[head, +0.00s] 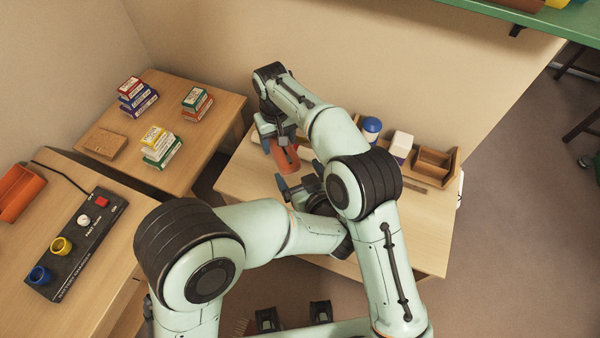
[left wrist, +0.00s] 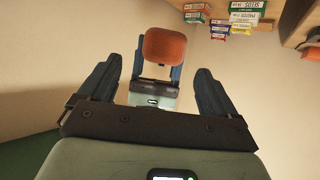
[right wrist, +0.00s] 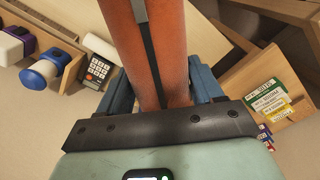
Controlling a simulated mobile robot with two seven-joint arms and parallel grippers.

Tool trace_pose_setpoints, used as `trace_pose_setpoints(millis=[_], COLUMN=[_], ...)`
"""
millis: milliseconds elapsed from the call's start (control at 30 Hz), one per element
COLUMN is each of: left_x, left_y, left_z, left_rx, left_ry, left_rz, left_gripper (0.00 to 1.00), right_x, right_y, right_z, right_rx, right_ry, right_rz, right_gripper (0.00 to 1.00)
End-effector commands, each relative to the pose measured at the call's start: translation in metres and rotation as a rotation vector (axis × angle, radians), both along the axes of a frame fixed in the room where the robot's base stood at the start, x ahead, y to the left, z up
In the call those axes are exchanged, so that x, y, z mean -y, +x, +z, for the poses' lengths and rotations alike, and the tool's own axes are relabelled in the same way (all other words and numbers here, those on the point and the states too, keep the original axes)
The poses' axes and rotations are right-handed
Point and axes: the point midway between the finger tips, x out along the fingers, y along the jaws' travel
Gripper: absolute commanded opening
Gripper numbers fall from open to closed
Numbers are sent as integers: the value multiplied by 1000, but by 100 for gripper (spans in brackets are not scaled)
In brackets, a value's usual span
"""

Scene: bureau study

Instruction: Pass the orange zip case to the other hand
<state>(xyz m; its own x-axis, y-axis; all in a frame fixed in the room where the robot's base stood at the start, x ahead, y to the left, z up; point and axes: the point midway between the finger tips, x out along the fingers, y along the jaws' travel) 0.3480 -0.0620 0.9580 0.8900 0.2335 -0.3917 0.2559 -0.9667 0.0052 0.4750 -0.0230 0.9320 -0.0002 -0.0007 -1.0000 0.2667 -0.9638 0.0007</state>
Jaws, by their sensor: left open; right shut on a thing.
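The orange zip case (head: 285,158) hangs over the table from my right gripper (head: 280,138). In the right wrist view the case (right wrist: 145,45) with its dark zip runs up between the two fingers, which are shut on it. My left gripper (head: 301,180) is open and empty, just below the case in the head view. In the left wrist view the case's rounded end (left wrist: 165,46) faces me, ahead of and between the spread left fingers, apart from them. My right gripper (left wrist: 153,88) shows behind it there.
Stacked small boxes (head: 162,148) stand on the left table. A control panel (head: 75,245) sits on the near-left desk.

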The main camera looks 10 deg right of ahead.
Motion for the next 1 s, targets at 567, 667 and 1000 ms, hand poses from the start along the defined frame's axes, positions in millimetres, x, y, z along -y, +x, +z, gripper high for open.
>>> trace_pose_setpoints(millis=[567,667,1000], left_x=[-17,-18,-19], left_y=[61,65,66], left_z=[-23,-25,-25], left_rx=[9,10,9], left_ry=[6,7,6], left_rz=[6,5,4], left_gripper=[92,92,69], right_x=[0,0,0], right_y=[0,0,0], right_z=[0,0,0], right_rx=[1,1,1], right_ry=[0,0,0], right_rz=[0,0,0], right_gripper=[32,32,32])
